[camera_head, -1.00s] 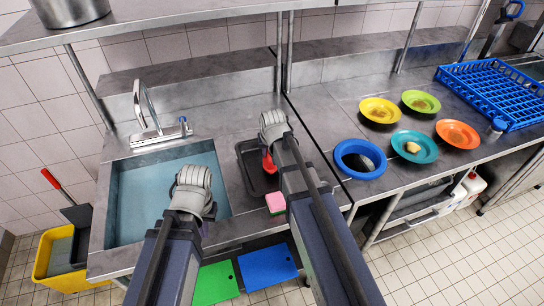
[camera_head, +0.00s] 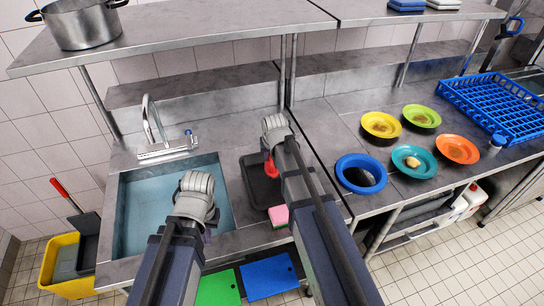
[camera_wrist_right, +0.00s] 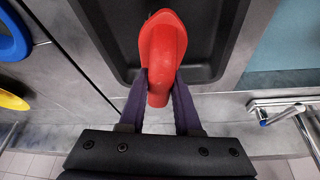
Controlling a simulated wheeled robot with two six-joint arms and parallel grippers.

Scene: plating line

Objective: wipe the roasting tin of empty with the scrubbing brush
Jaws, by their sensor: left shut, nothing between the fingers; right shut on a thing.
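The black roasting tin (camera_head: 257,190) lies on the steel counter just right of the sink, partly hidden by my right arm. It shows from above in the right wrist view (camera_wrist_right: 204,70). My right gripper (camera_head: 272,152) is over the tin, shut on a red thing that I take for the scrubbing brush (camera_head: 271,166). In the right wrist view its red upper part (camera_wrist_right: 163,45) stands between the fingers, over the tin. I cannot tell whether it touches the tin's floor. My left gripper (camera_head: 207,232) is shut and empty over the sink's front right edge.
The sink (camera_head: 145,210) with a tap (camera_head: 150,120) is at left. A pink and green sponge (camera_head: 279,215) lies in front of the tin. A blue ring-shaped rim (camera_head: 346,165), coloured plates (camera_head: 414,158) and a blue rack (camera_head: 495,105) are at right. A shelf (camera_head: 200,35) hangs above.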

